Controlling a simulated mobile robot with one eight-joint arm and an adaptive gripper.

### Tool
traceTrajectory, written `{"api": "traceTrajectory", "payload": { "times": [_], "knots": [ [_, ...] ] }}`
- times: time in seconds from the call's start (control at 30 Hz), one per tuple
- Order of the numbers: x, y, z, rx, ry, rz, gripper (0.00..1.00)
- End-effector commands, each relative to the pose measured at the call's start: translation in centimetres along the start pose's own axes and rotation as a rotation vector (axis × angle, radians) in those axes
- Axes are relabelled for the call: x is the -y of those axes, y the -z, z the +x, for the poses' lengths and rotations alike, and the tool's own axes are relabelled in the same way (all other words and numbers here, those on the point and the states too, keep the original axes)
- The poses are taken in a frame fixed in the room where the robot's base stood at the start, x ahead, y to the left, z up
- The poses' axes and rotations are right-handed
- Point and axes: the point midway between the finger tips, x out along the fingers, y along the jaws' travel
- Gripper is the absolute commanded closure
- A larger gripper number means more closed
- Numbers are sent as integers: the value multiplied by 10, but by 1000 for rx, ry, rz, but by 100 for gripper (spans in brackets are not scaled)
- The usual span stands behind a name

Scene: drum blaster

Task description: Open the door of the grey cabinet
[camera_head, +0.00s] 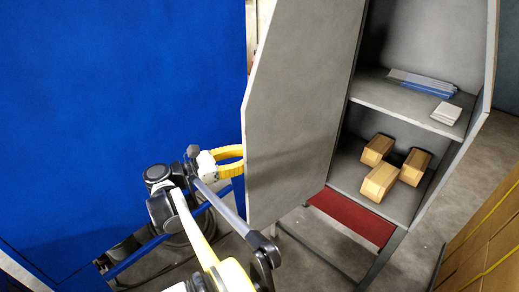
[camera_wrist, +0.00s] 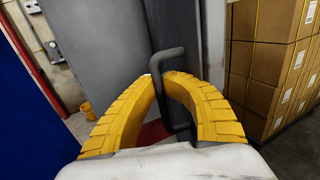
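The grey cabinet (camera_head: 378,92) stands at the right of the head view with its inside in plain sight. Its door (camera_head: 290,115) is swung out to the left, standing wide from the opening. In the wrist view the dark bar handle (camera_wrist: 187,108) is on the door's face. My gripper (camera_head: 240,152) is at the outer side of the door, its tips partly hidden by the door's edge. In the wrist view its yellow fingers (camera_wrist: 165,76) close into an arch around the handle; the exact contact is hard to see.
Three wooden blocks (camera_head: 381,182) lie on the cabinet's lower shelf; flat items (camera_head: 423,83) lie on the upper one. A blue panel (camera_head: 120,100) fills the left. Stacked cartons (camera_head: 492,235) stand at right. A dark red strip (camera_head: 352,217) lies below the cabinet opening.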

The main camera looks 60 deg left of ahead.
Motion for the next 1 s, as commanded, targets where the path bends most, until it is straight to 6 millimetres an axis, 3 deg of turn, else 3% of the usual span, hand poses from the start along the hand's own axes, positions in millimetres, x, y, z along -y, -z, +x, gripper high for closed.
{"api": "traceTrajectory", "payload": {
  "times": [0.5,0.53,0.6,1.0],
  "knots": [
    [0,1,-6,-3,-11,0,100],
    [0,1,-6,-3,-11,0,86],
    [0,1,-6,-2,-11,0,68],
    [0,0,-13,-1,-11,0,68]
  ]
}}
